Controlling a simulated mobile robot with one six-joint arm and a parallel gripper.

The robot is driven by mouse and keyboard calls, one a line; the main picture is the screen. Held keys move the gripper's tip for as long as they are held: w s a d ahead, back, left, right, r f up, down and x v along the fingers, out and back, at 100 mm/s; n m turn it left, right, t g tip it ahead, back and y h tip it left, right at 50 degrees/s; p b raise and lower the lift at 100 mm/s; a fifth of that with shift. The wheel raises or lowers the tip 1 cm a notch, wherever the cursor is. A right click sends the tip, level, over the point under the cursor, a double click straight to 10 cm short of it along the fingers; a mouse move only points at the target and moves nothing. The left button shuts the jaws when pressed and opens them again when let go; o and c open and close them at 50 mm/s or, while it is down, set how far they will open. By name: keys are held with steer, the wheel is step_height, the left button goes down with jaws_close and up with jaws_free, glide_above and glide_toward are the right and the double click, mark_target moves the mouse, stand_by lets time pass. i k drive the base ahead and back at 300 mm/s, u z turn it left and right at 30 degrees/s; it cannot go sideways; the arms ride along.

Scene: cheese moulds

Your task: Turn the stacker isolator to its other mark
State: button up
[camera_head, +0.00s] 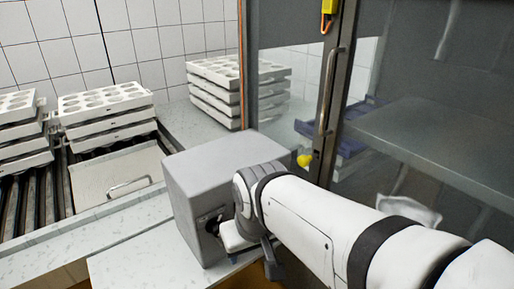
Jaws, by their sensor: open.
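A grey box (222,168) stands on the counter's edge in the middle. A dark fitting (211,220), perhaps the stacker isolator, shows on its front face. Its handle and marks are too small and too covered to read. My gripper (236,236) is at the front face, close to the right of this fitting, with its fingers mostly hidden by my wrist. It is open, and I cannot tell whether it touches the fitting.
Stacked white moulds (104,103) stand on the roller conveyor at left, beside a flat panel with a handle (130,187). More stacked moulds (213,85) stand behind. A glass door with a metal handle (327,92) and a yellow knob (304,160) are close right of the box.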

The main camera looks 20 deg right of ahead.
mark_target(213, 226)
steer(key=z, duration=0.85)
steer(key=k, duration=0.6)
steer(key=u, duration=0.7)
